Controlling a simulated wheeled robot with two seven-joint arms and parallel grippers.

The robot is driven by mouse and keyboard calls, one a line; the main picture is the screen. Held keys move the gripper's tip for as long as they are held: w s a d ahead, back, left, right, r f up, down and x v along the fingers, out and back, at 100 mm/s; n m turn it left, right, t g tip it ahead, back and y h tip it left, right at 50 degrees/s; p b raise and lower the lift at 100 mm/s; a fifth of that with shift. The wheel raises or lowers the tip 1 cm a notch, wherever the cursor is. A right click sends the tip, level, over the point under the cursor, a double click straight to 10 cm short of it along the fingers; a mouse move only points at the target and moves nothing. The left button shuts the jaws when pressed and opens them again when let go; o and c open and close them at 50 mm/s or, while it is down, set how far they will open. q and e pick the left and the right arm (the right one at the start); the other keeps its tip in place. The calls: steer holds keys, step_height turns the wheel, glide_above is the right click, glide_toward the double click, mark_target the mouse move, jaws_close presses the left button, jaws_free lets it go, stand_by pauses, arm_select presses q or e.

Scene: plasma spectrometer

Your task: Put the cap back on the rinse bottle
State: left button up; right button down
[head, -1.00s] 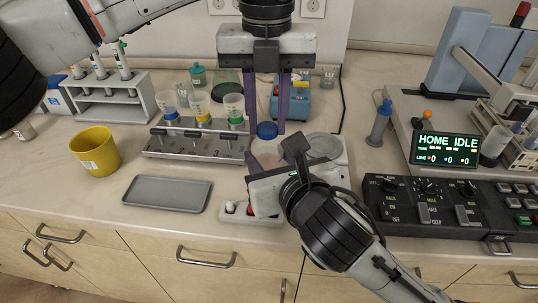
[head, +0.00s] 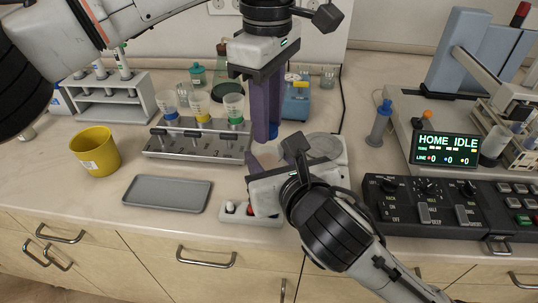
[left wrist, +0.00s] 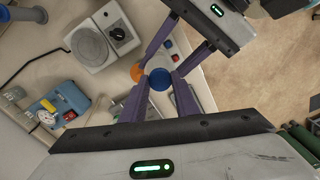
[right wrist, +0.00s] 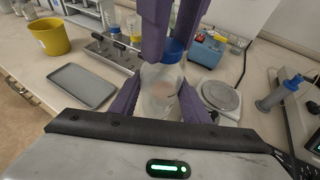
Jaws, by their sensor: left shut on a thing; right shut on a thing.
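The blue cap (head: 272,131) is between the fingers of my left gripper (head: 265,135), which points down and is shut on it. The cap also shows in the left wrist view (left wrist: 160,79) and the right wrist view (right wrist: 172,50). My right gripper (right wrist: 162,108) is shut on the translucent rinse bottle (right wrist: 160,90), which stands upright between its fingers. The cap is at the bottle's top; whether it is seated cannot be told. In the head view, my right gripper (head: 262,168) and arm hide most of the bottle.
A grey tray (head: 167,193) and a yellow cup (head: 96,151) are to the left. A rack (head: 160,152) with several coloured-ring cups stands behind. A white device with a round plate (head: 325,147) is close on the right; a control panel (head: 450,208) lies beyond it.

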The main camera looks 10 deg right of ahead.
arm_select(q)
steer(key=o, duration=1.2)
steer(key=shift+o, duration=0.2)
step_height(320, 180, up, 12)
